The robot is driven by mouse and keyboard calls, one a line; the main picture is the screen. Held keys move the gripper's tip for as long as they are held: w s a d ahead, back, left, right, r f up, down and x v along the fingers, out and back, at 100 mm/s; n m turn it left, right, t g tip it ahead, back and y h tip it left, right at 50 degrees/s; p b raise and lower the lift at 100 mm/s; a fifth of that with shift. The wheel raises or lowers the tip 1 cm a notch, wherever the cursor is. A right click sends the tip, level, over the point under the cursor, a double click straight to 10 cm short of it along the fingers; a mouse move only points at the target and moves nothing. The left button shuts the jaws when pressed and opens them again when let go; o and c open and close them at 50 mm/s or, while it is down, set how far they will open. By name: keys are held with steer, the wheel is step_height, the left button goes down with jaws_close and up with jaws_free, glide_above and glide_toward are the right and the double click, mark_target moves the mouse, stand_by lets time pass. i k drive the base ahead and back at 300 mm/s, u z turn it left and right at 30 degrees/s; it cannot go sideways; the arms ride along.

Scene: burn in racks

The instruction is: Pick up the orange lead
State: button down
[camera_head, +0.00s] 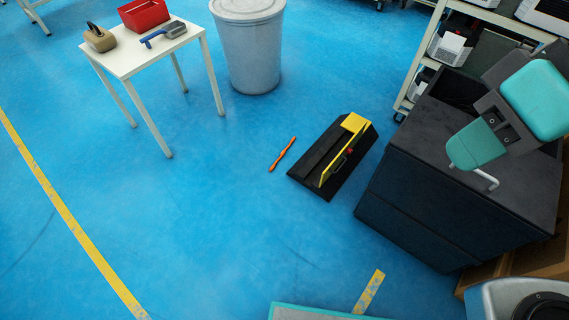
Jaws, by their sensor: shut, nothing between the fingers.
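The orange lead (283,154) is a thin, short, straight-looking orange piece lying flat on the blue floor near the middle of the view. It lies at a slant, its upper end to the right, with a darker band near its middle. Nothing covers it. Bare floor separates it from a black, flat-based object with a yellow upright part (334,157) to its right.
A white table (128,58) with a red bin (144,14) stands upper left. A grey barrel (250,52) stands behind the lead. A dark cabinet (410,205) blocks the right, with a teal-padded object (535,98) over it. Floor left and front is clear.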

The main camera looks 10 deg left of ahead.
mark_target(283, 152)
steer(key=u, duration=0.95)
steer(key=i, duration=0.7)
steer(key=z, duration=0.45)
